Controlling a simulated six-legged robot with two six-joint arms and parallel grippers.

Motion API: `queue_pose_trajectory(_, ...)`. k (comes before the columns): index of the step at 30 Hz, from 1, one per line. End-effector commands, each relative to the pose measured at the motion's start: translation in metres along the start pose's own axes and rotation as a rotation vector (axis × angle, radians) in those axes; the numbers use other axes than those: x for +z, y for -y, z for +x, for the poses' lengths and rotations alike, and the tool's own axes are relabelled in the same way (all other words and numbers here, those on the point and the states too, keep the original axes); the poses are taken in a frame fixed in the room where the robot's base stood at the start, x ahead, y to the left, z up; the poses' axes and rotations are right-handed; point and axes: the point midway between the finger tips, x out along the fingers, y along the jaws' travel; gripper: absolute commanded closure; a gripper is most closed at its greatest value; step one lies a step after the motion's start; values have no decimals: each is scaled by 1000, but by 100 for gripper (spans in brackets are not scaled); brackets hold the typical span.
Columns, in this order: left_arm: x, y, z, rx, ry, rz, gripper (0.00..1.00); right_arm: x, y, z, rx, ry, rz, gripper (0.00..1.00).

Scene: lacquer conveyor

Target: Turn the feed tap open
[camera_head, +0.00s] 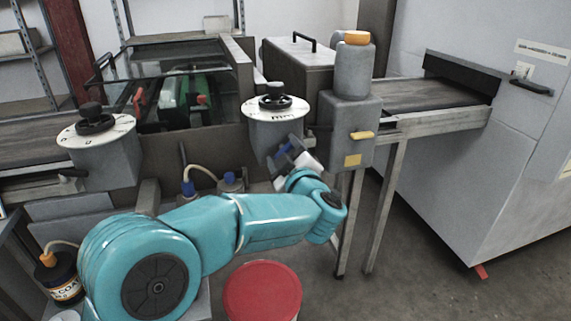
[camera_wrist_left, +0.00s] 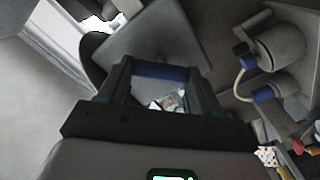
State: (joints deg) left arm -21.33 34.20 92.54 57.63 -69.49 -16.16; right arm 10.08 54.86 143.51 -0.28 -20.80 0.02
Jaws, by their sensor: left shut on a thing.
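My left gripper (camera_head: 289,153) is at the front of the grey housing under the right-hand dial. It is shut on a blue bar (camera_wrist_left: 160,72), which looks like the feed tap's handle. In the left wrist view the bar lies crosswise between the two dark fingers (camera_wrist_left: 158,85). In the head view the fingers and my wrist hide most of the tap, so its angle is hard to tell. My right gripper is in neither view.
A dial with a black knob (camera_head: 275,94) sits just above the gripper, and another (camera_head: 95,119) stands at the left. A grey box with a yellow lever (camera_head: 362,135) is close on the right. A red round lid (camera_head: 262,292) is below my arm.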

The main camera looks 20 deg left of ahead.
Motion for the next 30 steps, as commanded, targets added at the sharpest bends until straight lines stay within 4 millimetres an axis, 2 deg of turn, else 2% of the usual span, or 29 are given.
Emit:
queue_pose_trajectory(1, 4, 4, 0, 1, 0, -46, 67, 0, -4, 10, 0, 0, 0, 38)
queue_pose_trajectory(15, 4, 6, 0, 0, 0, -482, 67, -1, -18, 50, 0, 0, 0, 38)
queue_pose_trajectory(30, 4, 5, 0, -3, 2, -769, 67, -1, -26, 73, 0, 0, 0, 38)
